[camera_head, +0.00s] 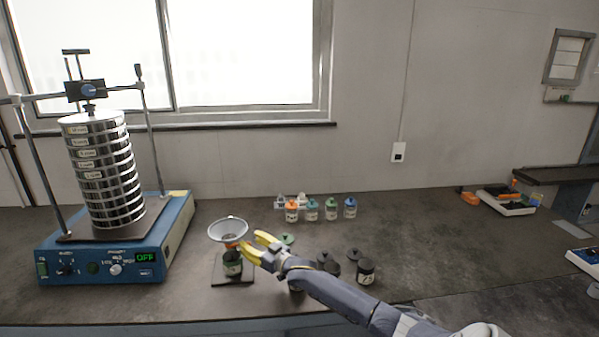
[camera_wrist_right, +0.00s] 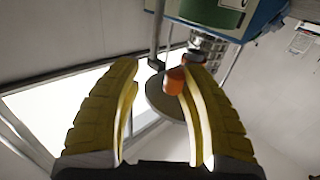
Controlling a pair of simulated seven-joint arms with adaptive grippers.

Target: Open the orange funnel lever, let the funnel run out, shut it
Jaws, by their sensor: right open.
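A grey funnel (camera_head: 228,230) stands over a dark bottle with a green label (camera_head: 232,266) on a small dark scale-like base. The orange lever (camera_wrist_right: 174,80) shows in the right wrist view, between the yellow fingers and closer to the right-hand one; I cannot tell whether it touches. The funnel's grey round body (camera_wrist_right: 160,98) is behind it. My right gripper (camera_head: 256,245) is open, just right of the funnel's lower part, its fingers pointing left. In the head view the lever is only a small orange patch under the funnel bowl. My left gripper is not in view.
A sieve shaker with a blue base (camera_head: 115,245) and a sieve stack (camera_head: 103,170) stands at the left. Several small bottles (camera_head: 331,209) stand in a row at the back. A green lid (camera_head: 287,239) and a black jar (camera_head: 366,271) are near my right arm.

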